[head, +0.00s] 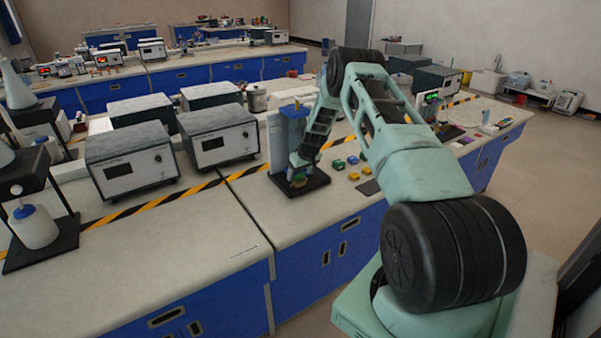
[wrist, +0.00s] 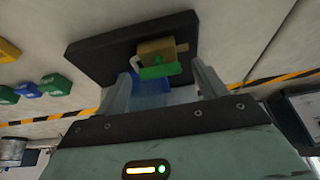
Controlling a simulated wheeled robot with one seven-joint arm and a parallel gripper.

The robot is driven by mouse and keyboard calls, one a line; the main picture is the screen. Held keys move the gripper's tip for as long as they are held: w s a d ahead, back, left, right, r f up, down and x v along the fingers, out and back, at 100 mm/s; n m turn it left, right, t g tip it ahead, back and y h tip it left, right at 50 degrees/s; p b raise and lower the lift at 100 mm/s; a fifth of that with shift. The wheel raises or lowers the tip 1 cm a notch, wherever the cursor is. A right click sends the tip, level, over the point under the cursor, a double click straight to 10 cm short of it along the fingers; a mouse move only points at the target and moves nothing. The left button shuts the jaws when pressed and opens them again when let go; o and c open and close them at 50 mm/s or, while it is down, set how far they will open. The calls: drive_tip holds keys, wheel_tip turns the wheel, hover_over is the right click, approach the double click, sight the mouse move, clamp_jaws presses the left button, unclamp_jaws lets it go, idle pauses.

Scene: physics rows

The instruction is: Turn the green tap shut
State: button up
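The green tap (wrist: 160,71) is a small green handle on a brass-coloured block (wrist: 155,48) in the wrist view. The block is on a black base (wrist: 96,57), which also shows on the bench in the head view (head: 318,183). My gripper (wrist: 165,80) has its two grey fingers spread apart, one on each side of the green handle. I cannot tell whether either finger touches it. A blue part (wrist: 150,93) shows between the fingers. In the head view my gripper (head: 298,160) is low over the base and hides most of the tap.
Small green, blue and yellow blocks (head: 353,160) lie on the bench right of the base. White-fronted instruments (head: 222,135) stand to the left. A yellow-black striped tape (head: 150,203) crosses the bench. The front of the bench (head: 180,270) is clear.

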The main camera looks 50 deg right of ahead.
drive_tip(key=c, duration=0.9)
drive_tip(key=shift+f+m+b, duration=0.1)
drive_tip(key=shift+m+b, duration=0.3)
drive_tip(key=m+b, duration=0.1)
drive_tip(key=m+h+b, duration=0.1)
drive_tip(key=m+b, duration=0.1)
drive_tip(key=shift+w+a+m+h, duration=0.15)
drive_tip(key=shift+a+m+h, duration=0.1)
drive_tip(key=shift+m+h, duration=0.15)
drive_tip(key=m+g+b, duration=0.1)
drive_tip(key=m, duration=0.1)
drive_tip(key=m+g+h+b, duration=0.1)
drive_tip(key=m+b, duration=0.1)
drive_tip(key=m, duration=0.1)
drive_tip(key=shift+w+a+f, duration=0.1)
drive_tip(key=shift+w, duration=0.1)
drive_tip(key=m+g+b, duration=0.1)
drive_tip(key=m, duration=0.1)
drive_tip(key=m+b, duration=0.2)
drive_tip(key=shift+w+m+g+h, duration=0.15)
drive_tip(key=shift+m+g+h, duration=0.25)
drive_tip(key=shift+w+m+g+b, duration=0.1)
drive_tip(key=shift+m+g+b, duration=0.6)
drive_tip(key=shift+m+b, duration=0.8)
drive_tip(key=shift+r+m+p, duration=0.2)
drive_tip(key=shift+m+p, duration=0.15)
drive_tip(key=shift+m, duration=0.05)
